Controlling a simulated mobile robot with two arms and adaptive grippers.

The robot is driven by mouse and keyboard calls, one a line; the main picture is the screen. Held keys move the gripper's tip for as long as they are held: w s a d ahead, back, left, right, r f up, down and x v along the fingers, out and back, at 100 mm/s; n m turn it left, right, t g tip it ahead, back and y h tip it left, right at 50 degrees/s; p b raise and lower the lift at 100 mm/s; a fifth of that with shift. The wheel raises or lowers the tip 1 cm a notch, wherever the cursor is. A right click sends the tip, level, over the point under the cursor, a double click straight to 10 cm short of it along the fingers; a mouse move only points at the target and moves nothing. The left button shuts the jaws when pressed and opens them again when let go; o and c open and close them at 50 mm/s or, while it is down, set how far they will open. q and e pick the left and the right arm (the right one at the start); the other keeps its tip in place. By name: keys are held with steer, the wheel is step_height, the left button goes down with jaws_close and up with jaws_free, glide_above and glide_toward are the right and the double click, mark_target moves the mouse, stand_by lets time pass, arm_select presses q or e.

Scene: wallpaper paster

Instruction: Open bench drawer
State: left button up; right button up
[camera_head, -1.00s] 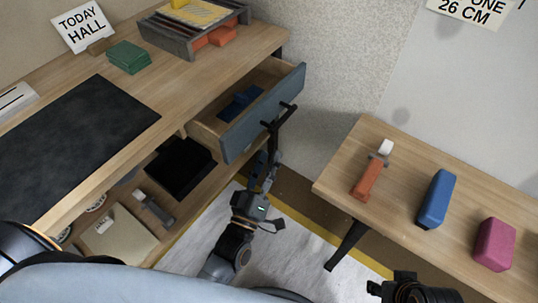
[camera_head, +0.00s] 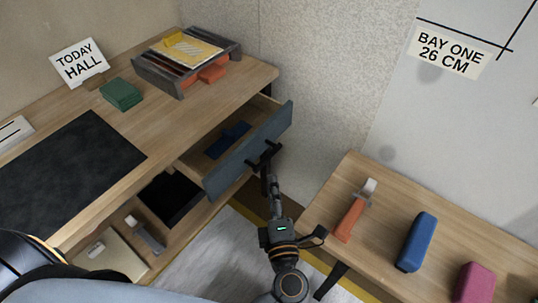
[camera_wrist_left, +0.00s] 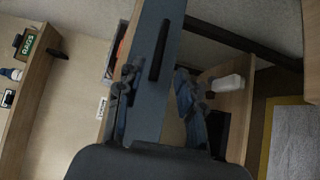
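The bench drawer (camera_head: 250,153) stands pulled out from under the bench top, with its inside showing. Its blue-grey front carries a dark bar handle (camera_head: 264,155), which also shows in the left wrist view (camera_wrist_left: 160,50). My left gripper (camera_head: 270,184) is just in front of the drawer front, near the handle. In the left wrist view the fingers (camera_wrist_left: 157,95) are spread wide apart, with the drawer front showing between them and the handle beyond the tips. Nothing is between the fingers as far as I can see. My right gripper is not in view.
A blue object (camera_head: 229,140) lies in the drawer. The bench top (camera_head: 190,125) bears a tray rack (camera_head: 180,75), a green block (camera_head: 121,94) and a dark mat (camera_head: 70,165). A side table (camera_head: 385,210) with a brush-like tool (camera_head: 352,215) and blocks stands close on the right.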

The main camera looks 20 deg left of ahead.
mark_target(268, 156)
arm_select(q)
steer(key=x, duration=1)
steer(key=shift+w, duration=0.1)
jaws_close()
